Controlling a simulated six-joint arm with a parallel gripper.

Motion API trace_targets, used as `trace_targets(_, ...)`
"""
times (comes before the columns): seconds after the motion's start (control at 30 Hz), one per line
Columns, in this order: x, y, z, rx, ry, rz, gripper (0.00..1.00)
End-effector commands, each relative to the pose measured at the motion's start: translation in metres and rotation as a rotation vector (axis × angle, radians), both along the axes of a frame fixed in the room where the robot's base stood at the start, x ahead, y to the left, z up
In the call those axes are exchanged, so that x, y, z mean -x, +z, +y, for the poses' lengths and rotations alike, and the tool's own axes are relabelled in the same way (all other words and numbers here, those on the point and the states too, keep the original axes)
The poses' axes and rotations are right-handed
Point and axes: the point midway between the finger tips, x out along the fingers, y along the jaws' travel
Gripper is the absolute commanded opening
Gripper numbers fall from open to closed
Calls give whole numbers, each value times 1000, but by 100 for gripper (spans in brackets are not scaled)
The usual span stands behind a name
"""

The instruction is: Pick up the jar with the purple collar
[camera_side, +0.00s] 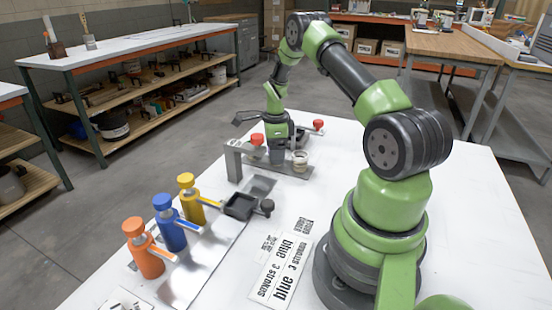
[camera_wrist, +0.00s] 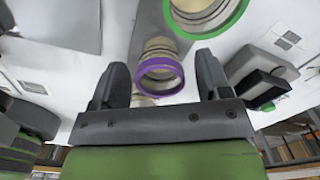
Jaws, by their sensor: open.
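The jar with the purple collar (camera_wrist: 161,76) shows in the wrist view, seen from above, with its ribbed pale body behind the ring. My gripper (camera_wrist: 161,82) is open, with one finger on each side of this jar and visible gaps between. A second jar with a green collar (camera_wrist: 205,14) is at the top of the wrist view, cut off by the edge. In the side view my gripper (camera_side: 280,140) is low over the far end of the table, by a small pale jar (camera_side: 300,158). The purple collar cannot be made out there.
A grey stand (camera_side: 234,165) with red-topped parts (camera_side: 257,139) is close to my gripper. Orange (camera_side: 143,248), blue (camera_side: 169,224) and yellow (camera_side: 190,199) bottles stand at the left front. A black tray (camera_side: 240,206) and printed sheets (camera_side: 282,270) lie nearer.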

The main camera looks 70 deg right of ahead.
Motion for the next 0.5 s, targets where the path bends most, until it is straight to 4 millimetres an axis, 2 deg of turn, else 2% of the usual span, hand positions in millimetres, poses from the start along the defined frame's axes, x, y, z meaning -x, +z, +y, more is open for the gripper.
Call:
trace_targets(0.1,0,-9,0,0,0,-1,70)
trace_targets(0.3,0,-9,0,1,0,-2,70)
trace_targets(0.37,0,-9,0,1,0,-2,59)
trace_targets(0.5,0,-9,0,1,0,-2,27)
